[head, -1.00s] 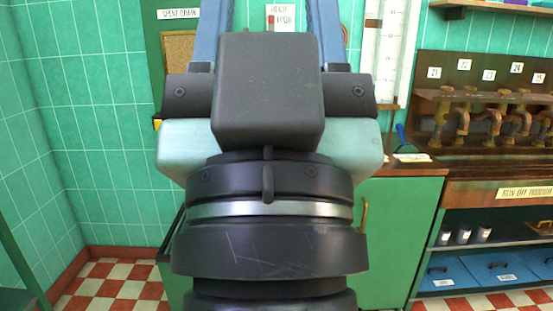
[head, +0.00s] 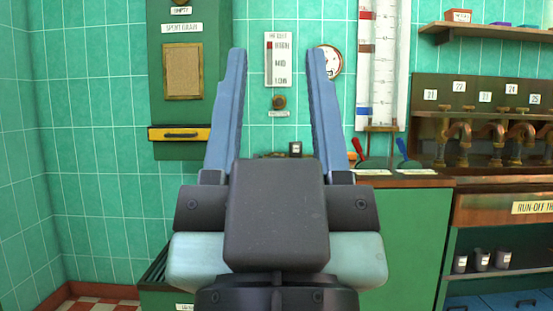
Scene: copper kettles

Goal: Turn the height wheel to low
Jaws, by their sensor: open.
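My gripper (head: 277,52) is open and empty, its two blue fingers pointing up and away in the middle of the head view. Between the fingers, on the tiled wall beyond, hangs a white height panel (head: 279,73) with a few lines of small text and a red mark at its upper left. Below it is a small round dark brass knob (head: 279,102), which looks like the height wheel, with a small label under it. The knob appears apart from the fingers. The panel's text is too small to read surely.
A round dial (head: 328,61) and a tall gauge (head: 383,65) are right of the panel. A counter (head: 405,180) and brass taps (head: 490,140) stand at right.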

